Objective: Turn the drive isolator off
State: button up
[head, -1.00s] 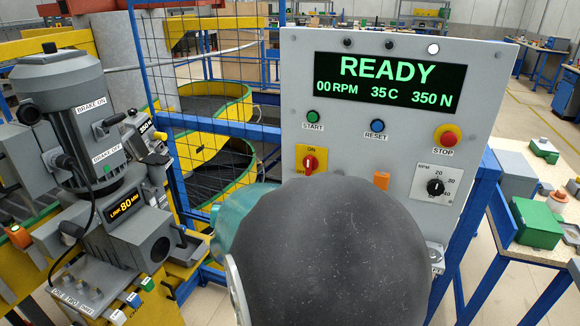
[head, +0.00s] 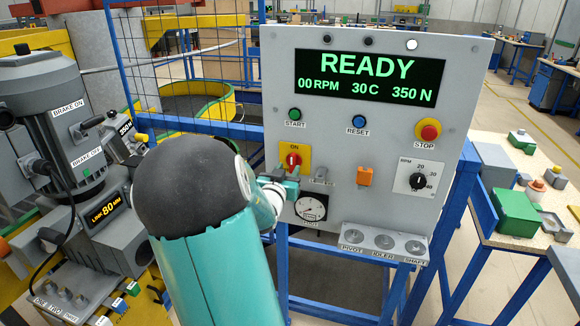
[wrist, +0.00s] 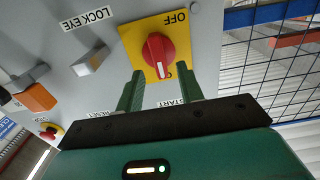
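The drive isolator is a red knob (head: 293,160) on a yellow plate (head: 306,155) on the grey control panel. In the wrist view, which sees the panel upside down, the red knob (wrist: 156,56) has its white mark pointing toward the ON side, away from the OFF lettering. My gripper (wrist: 157,82) is open, its two green fingers apart and empty. The fingertips are close to the knob, just on its ON side; I cannot tell whether they touch the plate. In the head view my gripper (head: 287,180) partly covers the isolator.
The panel display (head: 369,78) reads READY, 00 RPM. Start (head: 295,114), reset (head: 359,121) and stop (head: 428,130) buttons sit around the isolator. A grey lock eye (wrist: 91,61) and an orange block (head: 364,176) project beside it. A gauge (head: 311,207) is below.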

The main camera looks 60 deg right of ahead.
aim_at(291, 164)
jog(key=shift+w+d, duration=0.15)
jog(key=shift+d, duration=0.65)
jog(key=shift+w+d, duration=0.1)
jog(key=shift+d, duration=0.65)
grip_shut()
